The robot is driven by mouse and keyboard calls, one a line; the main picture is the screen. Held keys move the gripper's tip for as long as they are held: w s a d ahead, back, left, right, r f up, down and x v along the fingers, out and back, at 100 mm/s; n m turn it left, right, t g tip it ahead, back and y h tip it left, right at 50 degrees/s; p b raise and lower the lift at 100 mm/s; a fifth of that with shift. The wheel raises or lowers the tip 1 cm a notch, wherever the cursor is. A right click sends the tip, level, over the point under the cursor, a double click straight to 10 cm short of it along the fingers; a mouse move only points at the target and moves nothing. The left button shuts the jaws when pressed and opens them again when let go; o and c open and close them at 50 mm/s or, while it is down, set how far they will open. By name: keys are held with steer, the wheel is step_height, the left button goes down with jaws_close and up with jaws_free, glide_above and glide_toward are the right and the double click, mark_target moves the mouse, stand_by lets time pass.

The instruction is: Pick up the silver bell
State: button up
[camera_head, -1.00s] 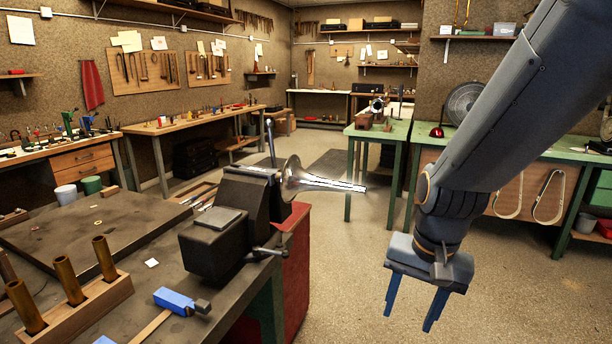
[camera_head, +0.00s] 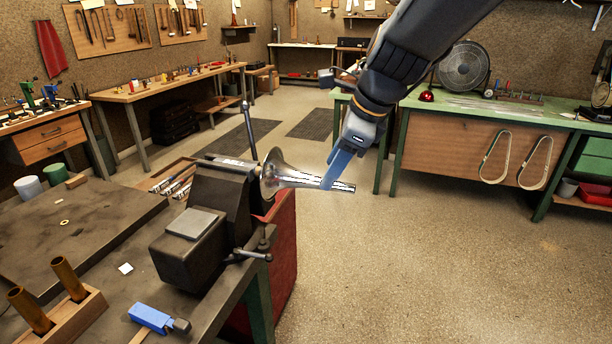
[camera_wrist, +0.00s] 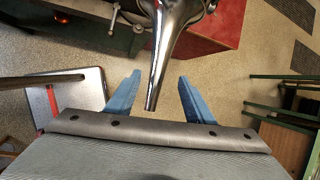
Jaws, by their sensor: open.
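The silver bell (camera_head: 290,178) is a shiny flared horn bell at the vise on the bench's right corner. Its wide rim is toward the vise and its narrow tube points right. My gripper (camera_head: 333,172) is open at the tube's narrow end, with blue fingers. In the wrist view the bell's tube (camera_wrist: 168,50) runs down between the two open fingers of my gripper (camera_wrist: 155,98), with a gap on each side. How the bell is held at the vise is partly hidden.
The dark vise (camera_head: 205,235) has a lever handle sticking up beside the bell. A blue-headed hammer (camera_head: 150,318) and brass tubes in a wooden block (camera_head: 75,310) lie on the bench. Open floor is at the right. A green bench (camera_head: 450,120) stands behind.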

steer(key=x, duration=0.3)
steer(key=p+x, duration=0.1)
steer(key=x, duration=0.1)
steer(key=shift+a+f, duration=0.3)
steer(key=shift+a, duration=0.05)
jaws_close()
steer(key=shift+r, duration=0.1)
steer(key=shift+d+b, duration=0.25)
steer(key=shift+b, duration=0.2)
steer(key=s+d+b, duration=0.1)
steer(key=s+d, duration=0.1)
steer(key=d, duration=0.5)
steer(key=s+d+b, duration=0.2)
steer(key=s+d, duration=0.1)
steer(key=d, duration=0.5)
steer(key=shift+s+b, duration=0.3)
